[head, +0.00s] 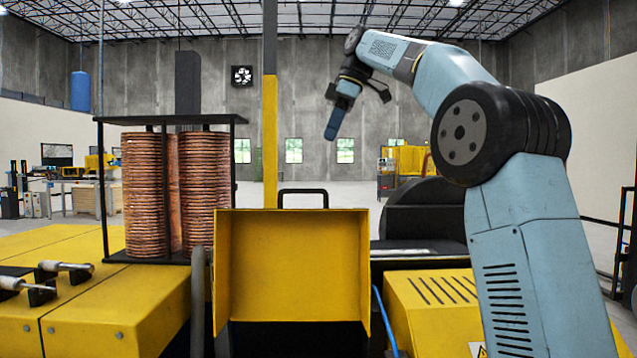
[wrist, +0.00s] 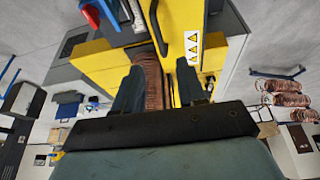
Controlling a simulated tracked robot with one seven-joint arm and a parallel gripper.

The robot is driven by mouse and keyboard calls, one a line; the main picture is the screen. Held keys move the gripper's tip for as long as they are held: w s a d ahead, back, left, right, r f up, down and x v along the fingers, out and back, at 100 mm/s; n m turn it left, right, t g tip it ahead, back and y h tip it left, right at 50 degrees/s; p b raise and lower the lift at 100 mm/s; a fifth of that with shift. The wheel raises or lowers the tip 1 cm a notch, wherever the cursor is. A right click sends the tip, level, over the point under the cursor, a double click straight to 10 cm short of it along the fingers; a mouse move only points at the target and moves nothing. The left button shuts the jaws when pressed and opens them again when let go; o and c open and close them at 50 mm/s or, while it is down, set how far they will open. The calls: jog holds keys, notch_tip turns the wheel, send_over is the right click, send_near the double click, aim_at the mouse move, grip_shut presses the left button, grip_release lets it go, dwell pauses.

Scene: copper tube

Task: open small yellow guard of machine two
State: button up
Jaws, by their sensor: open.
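In the head view a hollow yellow cover (head: 292,262), which looks like the small guard, stands at the centre with its hollow side facing me. A black handle (head: 303,192) shows just above its top edge. My gripper (head: 336,122) is up in the air above and behind the cover, apart from it. In the wrist view my gripper (wrist: 160,88) is open, with its two blue-grey fingers spread and nothing held between them. Yellow machine parts (wrist: 105,62) show beyond the fingers. I cannot tell which of these is the guard in that view.
Copper coil stacks (head: 148,195) stand in a black rack on a yellow machine at left. A yellow vented housing (head: 430,300) is at right beside my arm. A yellow and grey post (head: 270,130) rises behind the cover. The air around my gripper looks clear.

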jog(key=shift+n, duration=0.3)
jog(key=x, duration=1.3)
jog(key=shift+w+a+f, duration=0.15)
jog(key=shift+w+f, duration=0.05)
jog(key=shift+c, duration=0.4)
grip_shut()
